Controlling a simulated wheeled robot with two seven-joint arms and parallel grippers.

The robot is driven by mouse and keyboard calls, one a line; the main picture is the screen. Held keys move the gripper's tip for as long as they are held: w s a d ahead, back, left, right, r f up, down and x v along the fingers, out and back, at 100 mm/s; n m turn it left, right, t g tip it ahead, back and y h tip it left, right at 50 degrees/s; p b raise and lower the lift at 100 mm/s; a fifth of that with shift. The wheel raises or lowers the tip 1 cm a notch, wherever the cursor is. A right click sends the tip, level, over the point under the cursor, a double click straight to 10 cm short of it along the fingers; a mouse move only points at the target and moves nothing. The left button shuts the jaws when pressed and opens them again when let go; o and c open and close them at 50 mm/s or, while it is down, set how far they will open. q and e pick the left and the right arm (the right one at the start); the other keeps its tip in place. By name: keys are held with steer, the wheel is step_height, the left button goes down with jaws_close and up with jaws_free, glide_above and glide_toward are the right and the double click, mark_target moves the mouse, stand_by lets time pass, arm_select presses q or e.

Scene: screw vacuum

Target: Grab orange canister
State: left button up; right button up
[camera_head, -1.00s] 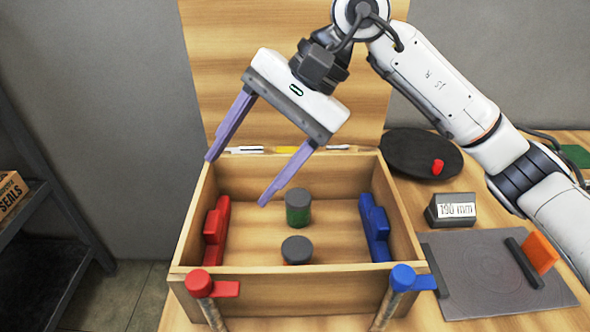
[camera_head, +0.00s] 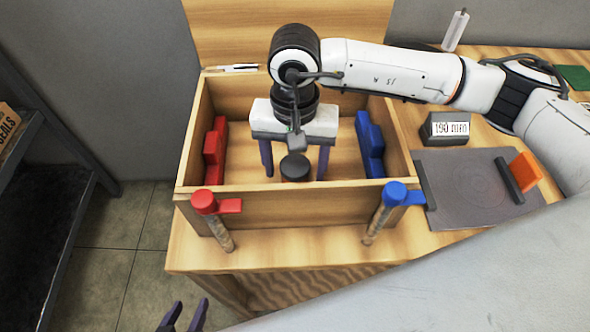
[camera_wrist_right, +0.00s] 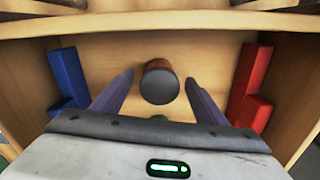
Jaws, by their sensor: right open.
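The orange canister (camera_head: 295,167) stands in the wooden box with its dark lid up; in the right wrist view its dark lid (camera_wrist_right: 160,86) hides most of its orange-brown side. My right gripper (camera_head: 294,172) reaches down into the box, open, with one purple finger on either side of the canister and not touching it. In the right wrist view the open fingers (camera_wrist_right: 160,80) point toward the canister with gaps on both sides. My left gripper (camera_head: 184,316) shows only purple fingertips, apart and empty, at the bottom edge.
The wooden box (camera_head: 290,207) has a red block (camera_head: 215,150) at its left wall and a blue block (camera_head: 369,143) at its right. Red (camera_head: 206,203) and blue (camera_head: 395,194) handles stand at its front. A grey mat (camera_head: 470,190) and a labelled block (camera_head: 446,128) lie right.

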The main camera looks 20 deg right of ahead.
steer(key=shift+f, duration=1.35)
steer(key=c, duration=1.2)
